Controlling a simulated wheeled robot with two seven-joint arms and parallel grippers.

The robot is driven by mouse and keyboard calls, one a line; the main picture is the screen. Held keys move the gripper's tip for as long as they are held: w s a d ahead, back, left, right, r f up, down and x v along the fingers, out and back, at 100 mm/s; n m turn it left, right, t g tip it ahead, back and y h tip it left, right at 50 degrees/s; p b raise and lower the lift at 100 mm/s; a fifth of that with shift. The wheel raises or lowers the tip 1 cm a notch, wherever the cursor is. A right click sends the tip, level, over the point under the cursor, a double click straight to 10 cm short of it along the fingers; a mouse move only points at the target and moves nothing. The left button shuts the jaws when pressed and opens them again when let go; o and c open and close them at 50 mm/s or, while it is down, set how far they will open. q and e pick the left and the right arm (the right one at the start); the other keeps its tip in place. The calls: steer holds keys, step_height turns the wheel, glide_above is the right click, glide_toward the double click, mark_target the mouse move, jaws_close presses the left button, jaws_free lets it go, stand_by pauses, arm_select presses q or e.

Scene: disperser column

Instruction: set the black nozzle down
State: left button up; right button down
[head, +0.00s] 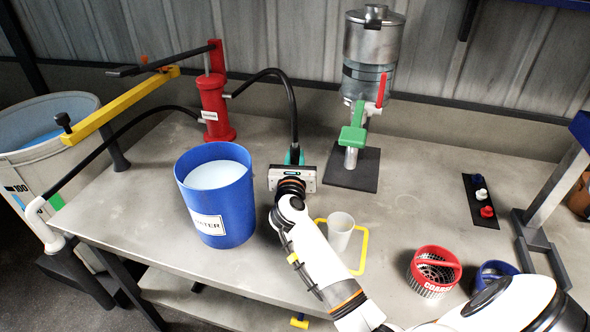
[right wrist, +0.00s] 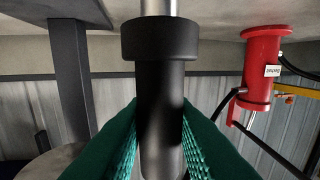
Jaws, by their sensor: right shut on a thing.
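The black nozzle (right wrist: 160,95) stands upright in the right wrist view, with a wide collar and a silver tube at its end. My right gripper (head: 294,158) is shut on it; its teal fingers (right wrist: 160,140) press on both sides. In the head view a black hose (head: 291,100) arcs from the red pump (head: 214,110) to the gripper, just right of the blue water bucket (head: 229,226). The gripper body hides the nozzle's lower end from the head view, so I cannot tell if it touches the table. My left gripper is not in view.
A white cup (head: 340,229) stands inside a yellow outline close to my right arm. The dispenser column (head: 372,65) stands behind right on a dark plate (head: 362,176). A red basket (head: 433,285) is at front right.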

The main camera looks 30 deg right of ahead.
steer(key=shift+f, duration=1.3)
steer(key=c, duration=1.2)
jaws_free()
steer(key=shift+f+b, duration=0.1)
steer(key=shift+b, duration=0.2)
steer(key=shift+c, duration=0.2)
steer(key=v, duration=1.2)
steer(key=shift+b, duration=0.35)
